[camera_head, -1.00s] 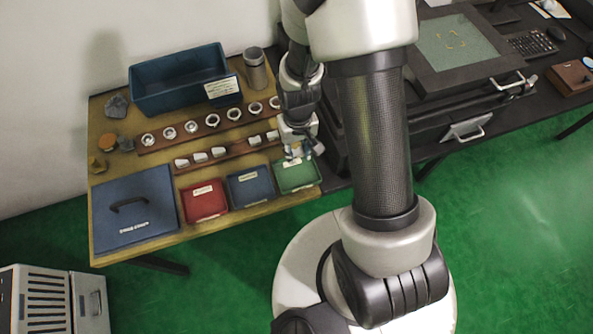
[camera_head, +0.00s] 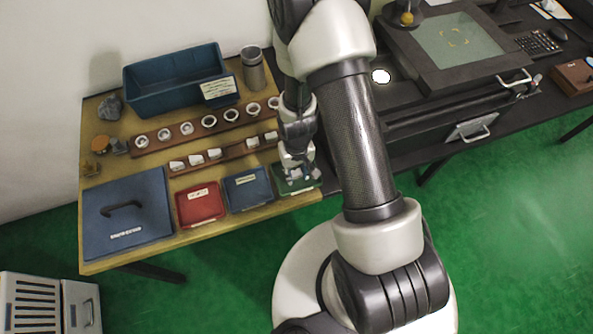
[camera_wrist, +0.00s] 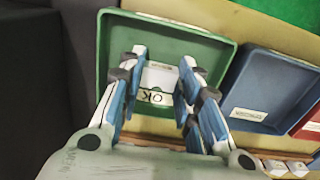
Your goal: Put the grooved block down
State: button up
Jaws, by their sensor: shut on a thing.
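My gripper (camera_wrist: 161,60) is over the green tray (camera_wrist: 222,50) at the right end of the bench. Its fingers are shut on a small pale block (camera_wrist: 160,76), which shows between the fingertips in the wrist view. I take this to be the grooved block; its groove cannot be made out. A label reading OK (camera_wrist: 154,97) lies just behind it. Whether the block touches the tray floor cannot be told. In the head view my gripper (camera_head: 300,172) covers much of the green tray (camera_head: 284,187), and the block cannot be made out.
A blue tray (camera_head: 248,192) and a red tray (camera_head: 200,207) stand to the left. Behind them are wooden racks (camera_head: 187,147) with several rings and pale blocks. A lidded blue box (camera_head: 150,200), a deep blue bin (camera_head: 175,85) and a metal cylinder (camera_head: 253,75) stand around them.

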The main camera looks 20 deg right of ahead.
jog(key=shift+f, duration=0.2)
jog(key=o, duration=1.1)
jog(key=shift+r, duration=0.1)
notch_tip(320, 180, up, 12)
jog(key=p, duration=0.4)
notch_tip(320, 180, up, 8)
send_over(296, 173)
notch_tip(296, 173, up, 11)
jog(key=s+t, duration=0.2)
jog(key=s+r+t, duration=0.2)
jog(key=s+r, duration=1)
jog(key=s, duration=0.1)
jog(key=shift+r+t, duration=0.25)
jog(key=shift+t, duration=0.05)
